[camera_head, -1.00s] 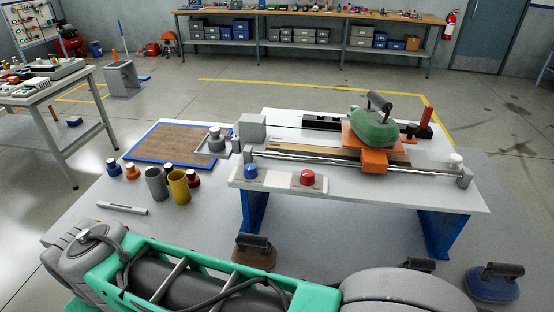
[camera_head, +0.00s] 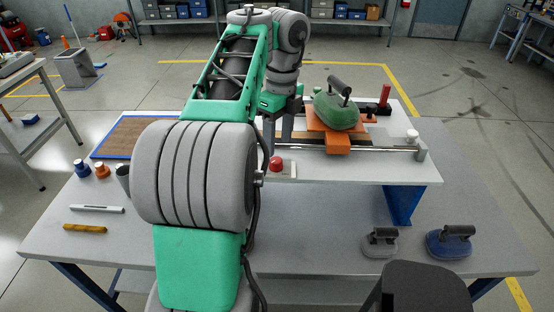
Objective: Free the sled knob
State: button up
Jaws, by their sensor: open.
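The sled is an orange carriage (camera_head: 340,143) on a metal rail (camera_head: 385,149), carrying a green weight (camera_head: 336,112) with a dark handle. I cannot tell which part is the sled knob. A red knob (camera_head: 276,163) sits on the white front panel; a white knob (camera_head: 412,135) stands at the rail's right end. My gripper (camera_head: 278,132) is open and points down over the rig, left of the sled and behind the red knob. It appears apart from the sled, with nothing visible in it.
A grey weight (camera_head: 380,243) and a blue weight (camera_head: 450,243) stand at the table's front right. A white marker (camera_head: 97,209), a yellow stick-like item (camera_head: 85,228) and small knobbed pieces (camera_head: 102,170) are at left. A red post (camera_head: 384,95) rises behind the sled.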

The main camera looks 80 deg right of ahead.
aim_at(277, 159)
notch_tip(277, 159, down, 6)
jog(key=b, duration=0.3)
jog(key=shift+a+r, duration=0.15)
jog(key=shift+r, duration=0.2)
grip_shut()
